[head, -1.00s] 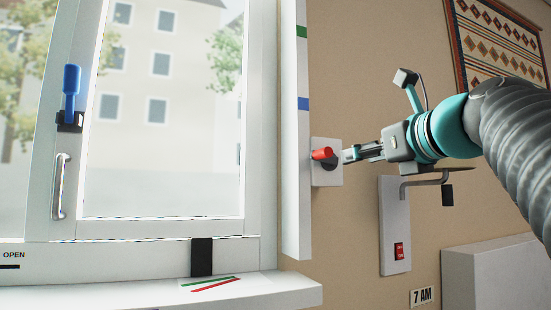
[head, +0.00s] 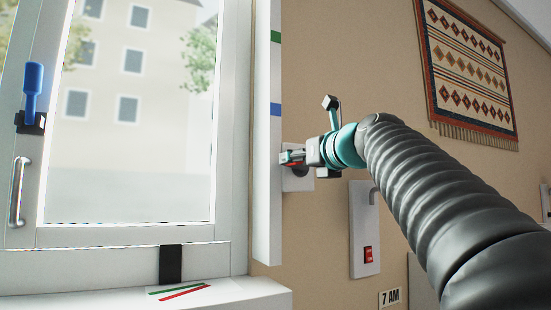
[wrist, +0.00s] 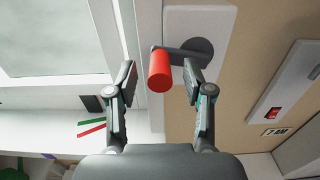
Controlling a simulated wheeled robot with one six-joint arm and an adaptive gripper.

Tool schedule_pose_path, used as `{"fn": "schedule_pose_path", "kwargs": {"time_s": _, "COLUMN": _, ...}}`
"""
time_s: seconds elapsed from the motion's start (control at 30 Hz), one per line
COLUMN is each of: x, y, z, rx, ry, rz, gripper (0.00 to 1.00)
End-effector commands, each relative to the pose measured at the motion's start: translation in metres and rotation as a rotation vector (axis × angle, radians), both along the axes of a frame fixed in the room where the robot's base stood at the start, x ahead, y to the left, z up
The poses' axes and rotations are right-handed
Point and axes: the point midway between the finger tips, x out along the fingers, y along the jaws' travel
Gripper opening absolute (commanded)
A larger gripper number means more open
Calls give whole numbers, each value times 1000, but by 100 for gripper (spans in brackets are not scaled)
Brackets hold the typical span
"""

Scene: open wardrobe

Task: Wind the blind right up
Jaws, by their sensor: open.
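A crank with a red knob (wrist: 160,72) and a dark round hub (wrist: 197,48) sits on a white wall plate (head: 298,181), just right of the window. My gripper (wrist: 159,68) is open, with one finger on each side of the red knob in the wrist view. I cannot tell whether either finger touches it. In the head view my gripper (head: 290,158) is at the crank and hides most of the knob. No blind cloth shows over the visible part of the window (head: 130,110).
A white upright strip (head: 266,150) with green and blue marks stands left of the crank. A wall panel with a red switch (head: 368,255) and a grey lever is to the right. Below the window is a sill (head: 240,296). A patterned hanging (head: 465,75) is upper right.

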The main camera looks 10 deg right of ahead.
Motion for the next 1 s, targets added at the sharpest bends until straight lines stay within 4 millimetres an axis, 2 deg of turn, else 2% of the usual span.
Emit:
{"fn": "schedule_pose_path", "kwargs": {"time_s": 0.2, "x": 14, "y": 5, "z": 0, "rx": -1, "ry": 0, "rz": 1, "gripper": 52}}
{"fn": "schedule_pose_path", "kwargs": {"time_s": 0.47, "x": 16, "y": 5, "z": 0, "rx": -1, "ry": 0, "rz": 0, "gripper": 52}}
{"fn": "schedule_pose_path", "kwargs": {"time_s": 0.5, "x": 16, "y": 5, "z": 0, "rx": -1, "ry": 0, "rz": 0, "gripper": 49}}
{"fn": "schedule_pose_path", "kwargs": {"time_s": 0.7, "x": 15, "y": 5, "z": 0, "rx": -1, "ry": 0, "rz": 0, "gripper": 0}}
{"fn": "schedule_pose_path", "kwargs": {"time_s": 1.0, "x": 15, "y": 5, "z": -1, "rx": -16, "ry": -5, "rz": -1, "gripper": 0}}
